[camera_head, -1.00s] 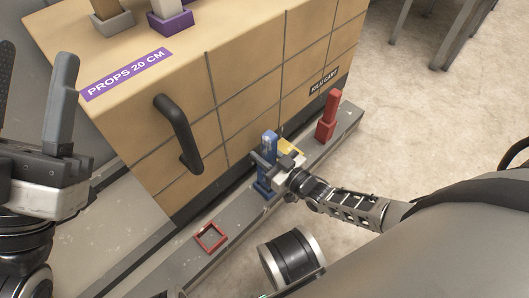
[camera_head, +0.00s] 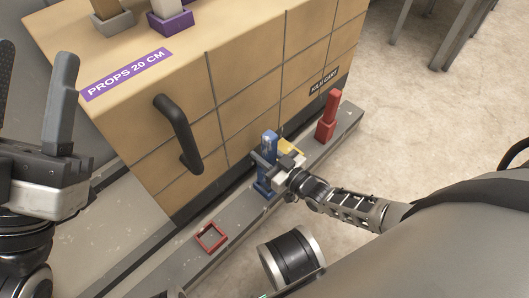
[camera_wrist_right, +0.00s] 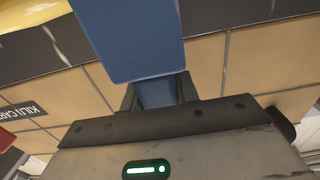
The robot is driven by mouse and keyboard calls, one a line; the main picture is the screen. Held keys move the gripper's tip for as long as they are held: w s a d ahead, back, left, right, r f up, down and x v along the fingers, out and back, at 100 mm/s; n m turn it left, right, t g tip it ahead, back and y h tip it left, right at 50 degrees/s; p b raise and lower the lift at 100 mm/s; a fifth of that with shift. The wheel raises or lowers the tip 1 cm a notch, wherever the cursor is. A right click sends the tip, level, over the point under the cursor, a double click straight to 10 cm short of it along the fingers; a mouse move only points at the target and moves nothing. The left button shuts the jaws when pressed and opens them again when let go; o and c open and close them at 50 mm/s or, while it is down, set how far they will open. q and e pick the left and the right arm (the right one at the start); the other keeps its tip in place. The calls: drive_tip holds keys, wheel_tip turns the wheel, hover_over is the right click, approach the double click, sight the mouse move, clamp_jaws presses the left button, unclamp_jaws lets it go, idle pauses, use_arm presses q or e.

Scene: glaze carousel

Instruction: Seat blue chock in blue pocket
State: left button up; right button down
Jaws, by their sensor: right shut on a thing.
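The blue chock (camera_head: 269,147) stands upright on the long grey ledge in the head view. My right gripper (camera_head: 270,163) is shut on its upright part. In the right wrist view the chock (camera_wrist_right: 130,38) fills the top centre, between the jaws. Its foot is blue at ledge level; I cannot tell a blue pocket from the chock there, nor whether the chock is seated. My left gripper (camera_head: 34,95) is open and empty at the left edge, away from the chock.
The ledge (camera_head: 228,215) runs along the foot of the tan tiled kiln cart (camera_head: 185,75), which has a dark handle (camera_head: 178,132). An empty red frame (camera_head: 211,237) lies nearer, and a red chock (camera_head: 327,118) stands farther along. A yellow piece (camera_head: 291,146) is close beside my right gripper.

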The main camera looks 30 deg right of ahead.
drive_tip(key=shift+f, duration=0.1)
idle(0.6)
drive_tip(key=shift+f, duration=1.35)
drive_tip(key=shift+w+f, duration=0.1)
drive_tip(key=shift+a+f, duration=0.1)
drive_tip(key=shift+f, duration=0.1)
